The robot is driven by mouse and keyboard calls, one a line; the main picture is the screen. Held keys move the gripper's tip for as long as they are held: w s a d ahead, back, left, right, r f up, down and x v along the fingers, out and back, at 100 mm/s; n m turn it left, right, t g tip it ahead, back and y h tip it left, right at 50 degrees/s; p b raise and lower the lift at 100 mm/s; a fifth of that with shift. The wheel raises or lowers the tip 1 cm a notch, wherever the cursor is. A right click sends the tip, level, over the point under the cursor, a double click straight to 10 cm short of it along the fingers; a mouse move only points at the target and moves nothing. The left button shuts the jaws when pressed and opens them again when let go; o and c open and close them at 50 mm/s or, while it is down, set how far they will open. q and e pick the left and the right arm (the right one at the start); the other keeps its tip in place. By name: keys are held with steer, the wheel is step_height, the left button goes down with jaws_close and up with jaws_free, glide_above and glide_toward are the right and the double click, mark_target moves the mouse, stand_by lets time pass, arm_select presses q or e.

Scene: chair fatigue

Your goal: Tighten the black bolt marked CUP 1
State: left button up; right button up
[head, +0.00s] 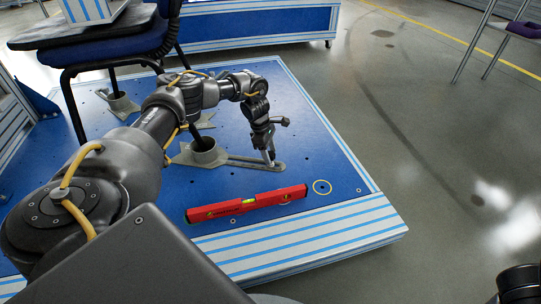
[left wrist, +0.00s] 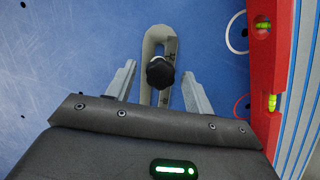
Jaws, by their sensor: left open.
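The black bolt (left wrist: 160,72) has a dark lobed knob and sits in the slot of a grey clamp bar (left wrist: 150,40). No CUP 1 marking is readable. In the head view the bar (head: 240,161) runs right from a grey cup (head: 203,154) on the blue platform. My left gripper (head: 269,157) points down over the bar's right end, hiding the bolt there. In the left wrist view the left gripper (left wrist: 158,69) is open, with one finger on each side of the knob and visible gaps between. My right gripper is out of view.
A red spirit level (head: 246,204) lies on the platform (head: 330,228) in front of the bar. A blue chair (head: 120,47) stands at the back left. Open grey floor (head: 440,150) lies to the right.

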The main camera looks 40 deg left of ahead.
arm_select(q)
steer(key=shift+s+r+n+p, duration=0.1)
steer(key=shift+r+n+p, duration=0.05)
steer(key=shift+n+p, duration=0.9)
steer(key=shift+t+p, duration=0.3)
steer(key=shift+f, duration=0.2)
steer(key=shift+r+n+p, duration=0.2)
steer(key=shift+n+p, duration=0.35)
steer(key=shift+p, duration=0.15)
steer(key=n+p, duration=0.2)
steer(key=p, duration=0.1)
steer(key=shift+d+n+t+y, duration=0.1)
steer(key=shift+n+t+y, duration=0.2)
steer(key=shift+y, duration=0.1)
steer(key=shift+f+n, duration=0.15)
steer(key=shift+n, duration=0.15)
